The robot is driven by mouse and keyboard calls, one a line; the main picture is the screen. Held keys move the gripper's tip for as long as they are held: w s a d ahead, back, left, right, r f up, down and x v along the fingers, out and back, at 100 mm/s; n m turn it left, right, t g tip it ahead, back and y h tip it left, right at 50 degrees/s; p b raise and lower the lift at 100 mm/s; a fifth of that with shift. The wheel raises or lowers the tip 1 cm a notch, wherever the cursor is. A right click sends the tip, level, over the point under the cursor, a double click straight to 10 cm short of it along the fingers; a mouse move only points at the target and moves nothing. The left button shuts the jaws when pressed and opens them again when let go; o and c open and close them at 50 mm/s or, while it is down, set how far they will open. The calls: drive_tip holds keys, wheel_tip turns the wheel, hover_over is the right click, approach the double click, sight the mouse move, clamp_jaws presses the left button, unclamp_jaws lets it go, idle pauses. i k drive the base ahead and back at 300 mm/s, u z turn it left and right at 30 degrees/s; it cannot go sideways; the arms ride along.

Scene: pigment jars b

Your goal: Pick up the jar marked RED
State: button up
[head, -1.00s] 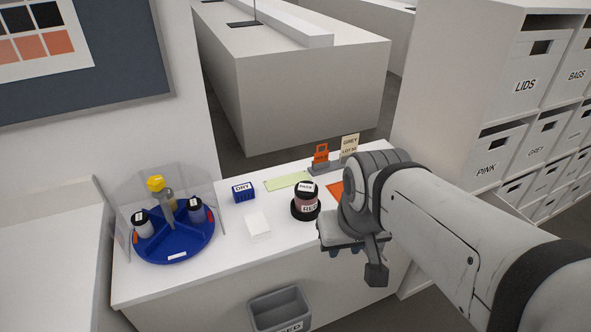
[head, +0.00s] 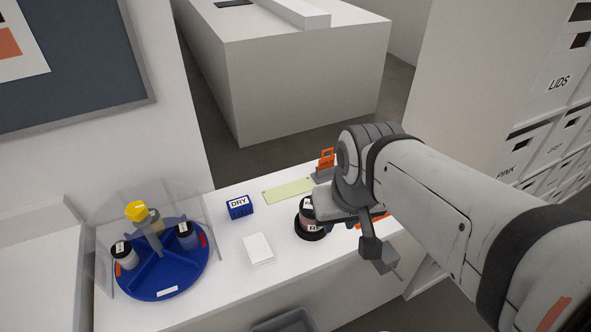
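The jar marked RED (head: 307,217) is dark-lidded with pinkish contents and stands upright on a round black base (head: 312,237) on the white counter. Only the start of its label shows, because my gripper (head: 352,213) covers its right side in the head view. My gripper is just right of the jar and overlaps it in the picture. I cannot tell whether they touch. One dark finger points down toward the front; the other is hidden, so the opening cannot be judged.
A blue round carousel (head: 160,285) with several jars and a clear shield stands left. A blue DRY box (head: 239,207), a white block (head: 257,249) and a green mat (head: 289,192) lie between. An orange tag (head: 326,160) stands behind my arm. A grey bin (head: 287,322) is below the counter.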

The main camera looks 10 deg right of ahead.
sight(308, 225)
drive_tip(key=u, duration=1.4)
drive_tip(key=k, duration=0.95)
drive_tip(key=z, duration=0.9)
drive_tip(key=i, duration=1)
